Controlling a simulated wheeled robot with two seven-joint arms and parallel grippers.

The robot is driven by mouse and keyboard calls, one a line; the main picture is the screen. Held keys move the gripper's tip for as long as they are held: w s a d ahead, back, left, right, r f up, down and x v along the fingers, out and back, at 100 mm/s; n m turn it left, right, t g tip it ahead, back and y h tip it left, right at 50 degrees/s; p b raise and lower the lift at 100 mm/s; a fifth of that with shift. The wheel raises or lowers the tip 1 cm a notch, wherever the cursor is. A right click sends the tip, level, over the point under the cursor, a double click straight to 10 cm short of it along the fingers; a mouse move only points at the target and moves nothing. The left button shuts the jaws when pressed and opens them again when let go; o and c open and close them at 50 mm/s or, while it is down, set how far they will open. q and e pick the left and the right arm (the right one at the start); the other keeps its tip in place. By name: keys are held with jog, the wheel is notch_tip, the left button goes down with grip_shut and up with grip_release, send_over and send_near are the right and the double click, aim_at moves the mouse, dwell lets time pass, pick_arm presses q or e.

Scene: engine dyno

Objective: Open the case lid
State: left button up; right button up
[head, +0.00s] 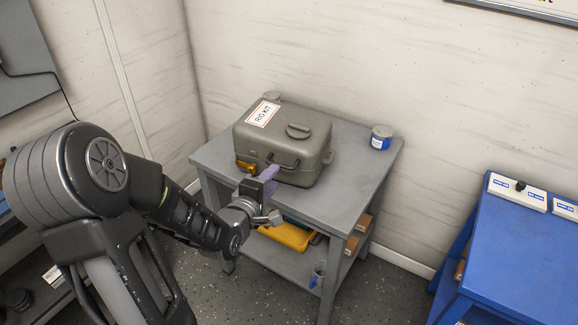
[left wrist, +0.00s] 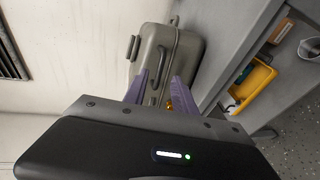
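The grey-green case (head: 318,150) sits on the grey table with its lid (head: 280,122) down. An orange latch (head: 245,167) shows low on the case's front left, near a dark front handle (head: 285,164). My left gripper (head: 268,180) is just in front of the case's front face. In the left wrist view its purple fingers (left wrist: 161,88) are spread apart with the case (left wrist: 180,50) beyond them. The orange latch (left wrist: 168,103) shows beside the right finger there. Whether the fingers touch the case is unclear. My right gripper is not in view.
A blue bench (head: 520,250) stands at right. Walls close off the back.

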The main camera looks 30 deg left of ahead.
aim_at(282, 165)
pick_arm(q)
jog(key=x, duration=0.8)
jog(key=shift+b, duration=0.4)
jog(key=shift+s, duration=0.1)
jog(key=shift+c, duration=0.5)
grip_shut()
jog(key=shift+f, duration=0.1)
dwell(0.5)
